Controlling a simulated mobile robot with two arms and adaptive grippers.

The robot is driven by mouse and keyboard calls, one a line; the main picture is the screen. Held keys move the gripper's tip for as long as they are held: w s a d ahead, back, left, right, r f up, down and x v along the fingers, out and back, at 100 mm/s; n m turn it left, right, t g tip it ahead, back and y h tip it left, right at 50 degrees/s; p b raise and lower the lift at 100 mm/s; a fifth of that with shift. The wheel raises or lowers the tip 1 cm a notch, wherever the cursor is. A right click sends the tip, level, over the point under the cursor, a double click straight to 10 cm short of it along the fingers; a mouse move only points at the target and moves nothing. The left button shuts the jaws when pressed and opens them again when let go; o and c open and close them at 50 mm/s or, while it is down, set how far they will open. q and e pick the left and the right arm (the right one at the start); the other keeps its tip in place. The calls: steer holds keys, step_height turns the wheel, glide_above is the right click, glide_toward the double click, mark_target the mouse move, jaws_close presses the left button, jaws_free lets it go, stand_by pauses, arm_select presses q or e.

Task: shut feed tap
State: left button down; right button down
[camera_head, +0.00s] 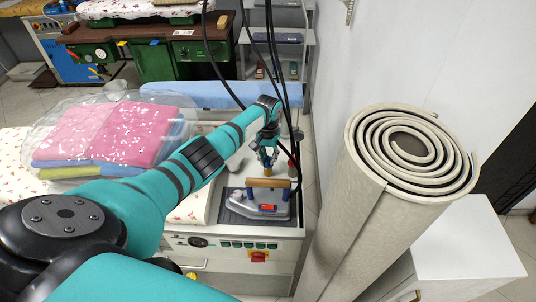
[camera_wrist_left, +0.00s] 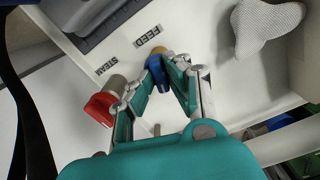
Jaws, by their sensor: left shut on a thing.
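The feed tap has a blue handle (camera_wrist_left: 155,72) and a brass end, beside a FEED label (camera_wrist_left: 147,37) in the left wrist view. My left gripper (camera_wrist_left: 163,78) is shut on this handle, with a finger on either side. The fingers hide part of the tap. In the head view my left gripper (camera_head: 266,158) reaches down behind the iron, and the tap is mostly hidden there. My right gripper is not in view.
A red-handled tap (camera_wrist_left: 100,107) by the STEAM label stands close to my left fingers. An iron (camera_head: 258,207) with a wooden handle sits in front. Black cables hang beside my wrist. A large rolled carpet (camera_head: 375,200) stands at right, and wrapped pink laundry (camera_head: 110,130) lies left.

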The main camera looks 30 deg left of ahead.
mark_target(268, 159)
arm_select(q)
steer(key=shift+w+r+n+p, duration=0.15)
steer(key=shift+n+p, duration=0.35)
steer(key=shift+n, duration=1.1)
steer(key=c, duration=1.3)
jaws_free()
step_height(268, 159, up, 12)
steer(key=shift+f, duration=0.1)
